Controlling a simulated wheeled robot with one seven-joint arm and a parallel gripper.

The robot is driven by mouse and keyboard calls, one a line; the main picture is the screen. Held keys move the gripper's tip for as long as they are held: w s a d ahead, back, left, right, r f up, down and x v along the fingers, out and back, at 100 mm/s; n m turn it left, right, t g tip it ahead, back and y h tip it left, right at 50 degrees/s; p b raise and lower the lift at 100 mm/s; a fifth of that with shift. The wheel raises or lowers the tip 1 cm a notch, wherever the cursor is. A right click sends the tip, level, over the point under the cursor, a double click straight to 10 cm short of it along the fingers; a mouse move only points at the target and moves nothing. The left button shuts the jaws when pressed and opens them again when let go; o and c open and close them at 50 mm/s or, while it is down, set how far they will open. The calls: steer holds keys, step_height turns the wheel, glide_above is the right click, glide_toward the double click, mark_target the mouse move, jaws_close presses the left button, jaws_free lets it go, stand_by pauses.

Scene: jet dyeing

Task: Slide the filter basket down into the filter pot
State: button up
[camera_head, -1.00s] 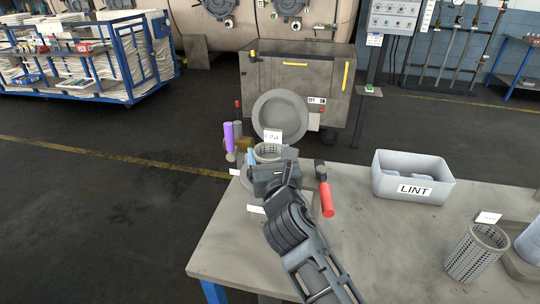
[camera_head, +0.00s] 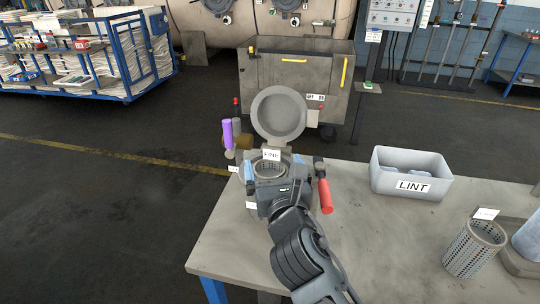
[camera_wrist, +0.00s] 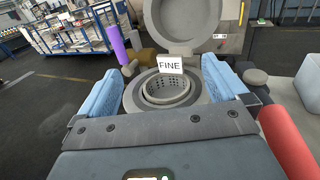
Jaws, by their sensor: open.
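The filter pot (camera_wrist: 132,98) stands at the table's far left corner with its round grey lid (camera_head: 279,114) swung up behind it. The perforated filter basket (camera_wrist: 168,88) with a tag reading FINE (camera_wrist: 170,65) sits inside the pot's mouth, its rim showing near the pot's rim. It also shows in the head view (camera_head: 268,168), partly hidden by my gripper. My gripper (camera_wrist: 160,86) is open, with its blue-padded fingers spread to either side of the basket and apart from it. The basket's lower part is hidden in the pot.
A red handle (camera_head: 326,196) stands just right of my gripper, and a purple handle (camera_head: 228,134) is at the pot's left. A LINT bin (camera_head: 411,176) and another perforated basket (camera_head: 474,250) stand on the table (camera_head: 375,235) to the right. The middle of the table is clear.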

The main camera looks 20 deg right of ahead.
steer(key=v, duration=0.5)
steer(key=shift+s+a, duration=0.1)
steer(key=shift+s, duration=0.15)
